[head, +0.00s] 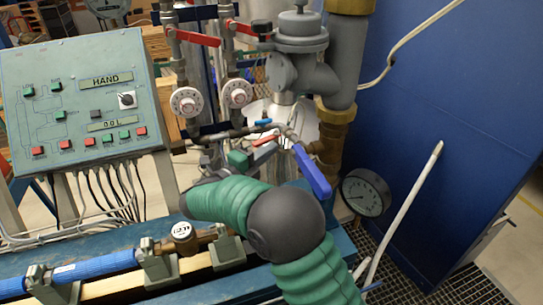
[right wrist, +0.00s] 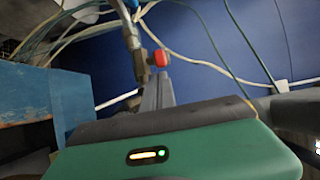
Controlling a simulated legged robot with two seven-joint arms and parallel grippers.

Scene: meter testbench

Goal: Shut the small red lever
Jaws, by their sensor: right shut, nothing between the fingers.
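The small red lever (head: 265,140) is on the thin piping in the middle of the head view, just left of the large blue lever (head: 312,172). My right arm reaches in from the bottom, and its green hand is just below and left of the small red lever. In the right wrist view my right gripper (right wrist: 158,92) has its grey fingers together with nothing between them. A red lever end (right wrist: 160,58) shows right at the fingertips; I cannot tell whether they touch. My arm hides part of the piping. My left gripper is not in view.
Two larger red levers (head: 197,38) sit higher, above white round dials (head: 187,102). A control panel (head: 85,95) stands at the left, a pressure gauge (head: 365,192) at the right. A blue pipe (head: 95,268) runs along the bench. A blue wall (head: 450,90) closes the right side.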

